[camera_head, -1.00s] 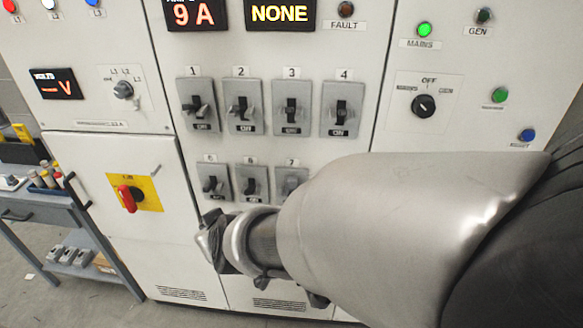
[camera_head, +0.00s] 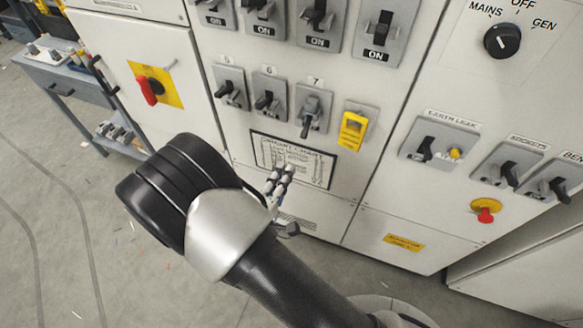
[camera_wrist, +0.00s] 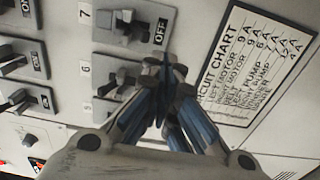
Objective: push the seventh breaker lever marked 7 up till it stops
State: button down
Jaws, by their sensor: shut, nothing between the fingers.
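The breaker marked 7 (camera_head: 313,108) is a grey plate with a dark lever, at the right end of the numbered part of the lower row. Its lever points down in the head view. In the wrist view, turned on its side, breaker 7 (camera_wrist: 135,24) shows at the top with an OFF label beside the lever. My gripper (camera_head: 282,172) is below breaker 7, in front of the circuit chart, its fingers together and empty. In the wrist view the fingertips (camera_wrist: 166,72) meet near breakers 6 and 7; contact with lever 7 is not seen.
Breaker 6 (camera_head: 268,97) and breaker 5 (camera_head: 230,86) stand left of 7. A yellow lockout-like piece (camera_head: 352,130) sits on the plate to its right. The circuit chart (camera_head: 318,163) is below. Upper-row breakers marked ON are above. Open floor lies left.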

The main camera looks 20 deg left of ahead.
jog(key=w, duration=0.9)
jog(key=shift+w+d, duration=0.3)
jog(key=shift+d, duration=0.05)
jog(key=shift+r, duration=0.45)
dwell(0.3)
jog(key=shift+f, duration=0.1)
jog(key=shift+f+b, duration=0.65)
jog(key=shift+f, duration=0.3)
jog(key=s, duration=0.7)
jog(key=shift+a+p, duration=0.25)
jog(key=shift+p, duration=0.1)
jog(key=shift+s, duration=0.1)
